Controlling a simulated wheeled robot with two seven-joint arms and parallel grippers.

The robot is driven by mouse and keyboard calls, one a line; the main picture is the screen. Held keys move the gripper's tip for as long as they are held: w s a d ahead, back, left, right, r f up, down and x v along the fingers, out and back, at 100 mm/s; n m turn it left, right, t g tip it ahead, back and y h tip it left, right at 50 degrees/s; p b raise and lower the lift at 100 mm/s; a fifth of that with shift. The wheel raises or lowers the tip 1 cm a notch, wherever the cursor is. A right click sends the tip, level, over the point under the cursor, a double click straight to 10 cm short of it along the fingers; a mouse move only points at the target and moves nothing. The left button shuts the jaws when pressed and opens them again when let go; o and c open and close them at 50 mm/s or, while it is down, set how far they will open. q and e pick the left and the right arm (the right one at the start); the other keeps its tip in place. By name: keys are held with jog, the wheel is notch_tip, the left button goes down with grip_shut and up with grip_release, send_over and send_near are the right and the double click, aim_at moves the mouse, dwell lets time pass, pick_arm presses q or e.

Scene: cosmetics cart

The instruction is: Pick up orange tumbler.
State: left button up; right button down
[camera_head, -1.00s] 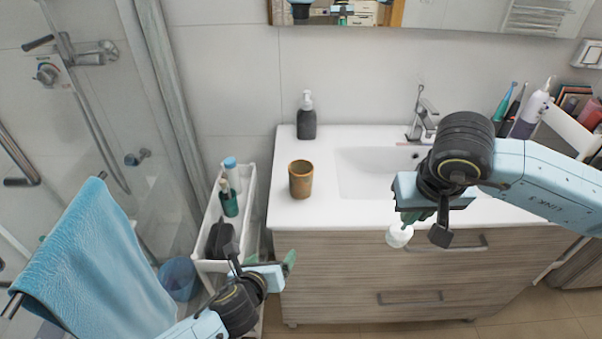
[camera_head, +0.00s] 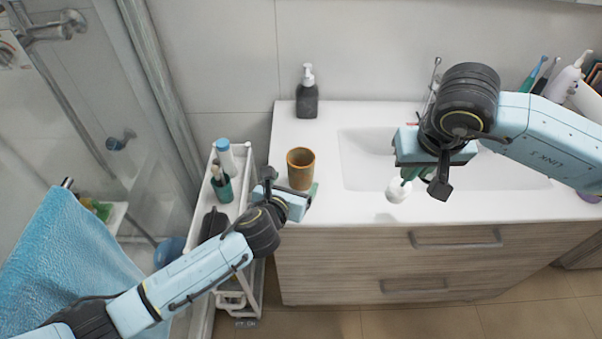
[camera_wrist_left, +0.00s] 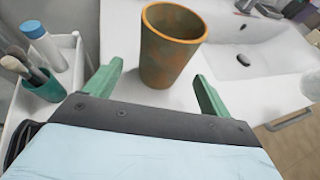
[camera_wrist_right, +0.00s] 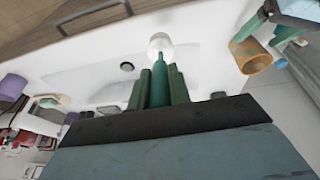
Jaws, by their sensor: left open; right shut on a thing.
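The orange tumbler (camera_head: 301,168) stands upright on the white countertop, left of the sink, with a mottled orange-brown surface. In the left wrist view the tumbler (camera_wrist_left: 170,50) is just ahead of my left gripper (camera_wrist_left: 157,88), whose green fingers are spread to either side of its near base. My left gripper (camera_head: 297,190) is open and empty at the counter's front edge. My right gripper (camera_head: 406,178) is shut on a green-handled thing with a white round head (camera_head: 398,190), held over the front of the sink. That thing also shows between the fingers in the right wrist view (camera_wrist_right: 159,75).
A dark soap dispenser (camera_head: 307,95) stands behind the tumbler. A white cart (camera_head: 243,165) left of the counter holds a blue-capped bottle (camera_head: 225,158) and a green cup with brushes (camera_head: 222,188). The sink (camera_head: 365,160) is to the right, with bottles beyond. A blue towel (camera_head: 70,265) hangs at left.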

aim_at(301, 148)
pick_arm(q)
jog(key=shift+f+b+x, duration=0.15)
jog(key=shift+b+x, duration=0.25)
jog(key=shift+x, duration=1.1)
jog(key=shift+f+b+x, duration=0.15)
jog(key=shift+b+x, duration=0.25)
jog(key=shift+x, duration=1.1)
pick_arm(e)
jog(key=shift+x, duration=0.8)
pick_arm(q)
jog(key=shift+s+d, duration=0.1)
jog(key=shift+s, duration=0.05)
pick_arm(e)
jog(key=shift+s, duration=0.2)
pick_arm(q)
jog(key=c, duration=1.1)
jog(key=shift+r, duration=0.1)
